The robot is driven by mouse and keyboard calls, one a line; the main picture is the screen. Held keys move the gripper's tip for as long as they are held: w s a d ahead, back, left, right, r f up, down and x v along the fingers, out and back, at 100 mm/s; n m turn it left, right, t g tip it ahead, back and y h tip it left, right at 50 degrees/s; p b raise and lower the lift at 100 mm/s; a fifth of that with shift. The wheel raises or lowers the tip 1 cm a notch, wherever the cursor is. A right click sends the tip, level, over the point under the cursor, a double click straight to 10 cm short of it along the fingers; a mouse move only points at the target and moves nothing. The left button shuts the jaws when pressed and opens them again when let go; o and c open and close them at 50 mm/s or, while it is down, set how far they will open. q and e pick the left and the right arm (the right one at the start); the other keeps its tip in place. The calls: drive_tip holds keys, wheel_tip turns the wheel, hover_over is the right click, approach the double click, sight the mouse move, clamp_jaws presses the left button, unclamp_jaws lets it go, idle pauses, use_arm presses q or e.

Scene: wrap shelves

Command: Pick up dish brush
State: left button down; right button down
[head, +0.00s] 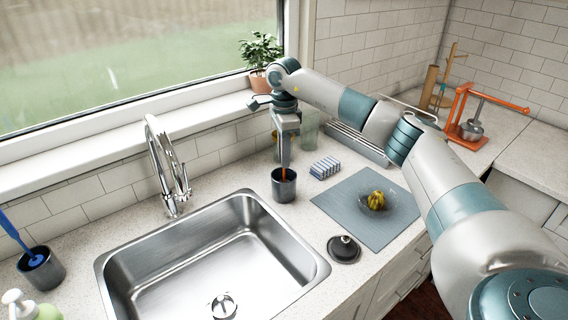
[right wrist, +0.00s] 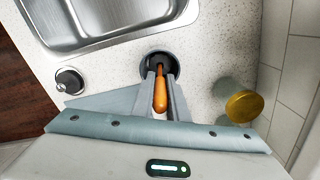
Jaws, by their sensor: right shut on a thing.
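An orange-handled tool (right wrist: 160,94), likely the dish brush, stands in a dark cup (head: 284,191) right of the sink. Its lower end is hidden in the cup (right wrist: 146,66). My right gripper (head: 285,166) points down over this cup, its fingers shut on the orange handle. In the right wrist view the handle lies between the two fingers. A second, blue-handled tool (head: 22,238) leans in another dark cup (head: 42,270) at the far left. My left gripper is not in view.
A steel sink (head: 215,260) with a tall faucet (head: 165,170) lies left of the gripper. A blue-striped block (head: 325,168), a grey mat (head: 350,225) with a glass bowl (head: 398,208) and a black stopper-like item (head: 343,249) are to the right. Glasses (head: 309,132) stand behind.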

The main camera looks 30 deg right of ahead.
wheel_tip(320, 180, up, 8)
drive_tip(key=shift+f+b, duration=0.25)
drive_tip(key=shift+b, duration=0.95)
drive_tip(key=shift+r, duration=0.45)
